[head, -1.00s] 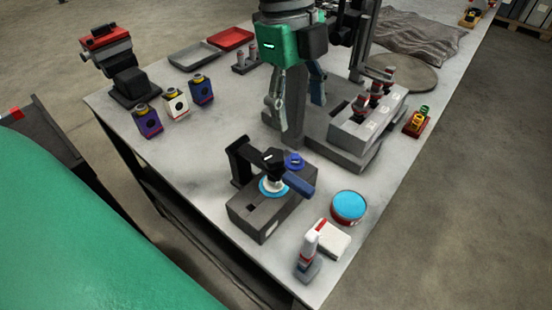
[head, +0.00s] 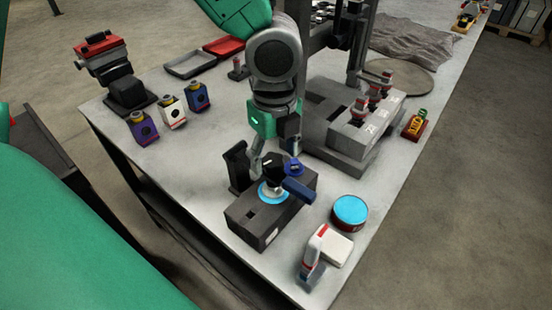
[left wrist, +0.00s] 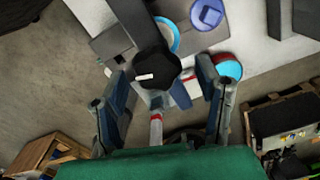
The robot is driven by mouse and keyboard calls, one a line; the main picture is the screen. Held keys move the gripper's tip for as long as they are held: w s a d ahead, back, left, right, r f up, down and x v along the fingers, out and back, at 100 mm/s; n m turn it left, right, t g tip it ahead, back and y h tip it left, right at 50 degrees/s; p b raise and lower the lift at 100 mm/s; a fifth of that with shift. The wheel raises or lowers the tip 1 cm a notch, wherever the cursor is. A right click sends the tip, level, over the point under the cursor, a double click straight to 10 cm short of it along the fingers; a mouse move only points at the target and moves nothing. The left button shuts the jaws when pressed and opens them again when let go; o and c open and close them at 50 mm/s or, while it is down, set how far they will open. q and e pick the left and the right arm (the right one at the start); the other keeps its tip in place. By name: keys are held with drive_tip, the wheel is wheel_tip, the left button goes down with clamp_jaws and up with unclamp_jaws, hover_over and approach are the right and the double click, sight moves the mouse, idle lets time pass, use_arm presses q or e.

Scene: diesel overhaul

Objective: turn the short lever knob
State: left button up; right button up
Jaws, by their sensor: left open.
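A dark block fixture (head: 262,226) stands near the table's front corner. On it a black knob (head: 271,170) sits above a light-blue ring (head: 266,193), with a blue lever handle (head: 299,190) pointing right. A small blue round cap (head: 295,168) is behind it. My left gripper (head: 275,156) is open, pointing down over the knob. In the left wrist view the black knob (left wrist: 157,66), with a white mark, lies between the open fingers (left wrist: 161,72), with gaps on both sides. I cannot tell whether they touch it. My right gripper is not in view.
A grey machine (head: 345,152) with red-topped parts stands behind.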

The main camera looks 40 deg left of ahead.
use_arm(q)
drive_tip(key=shift+a+f, duration=0.15)
drive_tip(key=shift+f, duration=0.25)
drive_tip(key=shift+a+f, duration=0.15)
drive_tip(key=shift+a, duration=0.1)
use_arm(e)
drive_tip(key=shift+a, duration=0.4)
use_arm(q)
drive_tip(key=shift+d, duration=0.3)
drive_tip(key=c, duration=1.1)
drive_tip(key=shift+c, duration=0.2)
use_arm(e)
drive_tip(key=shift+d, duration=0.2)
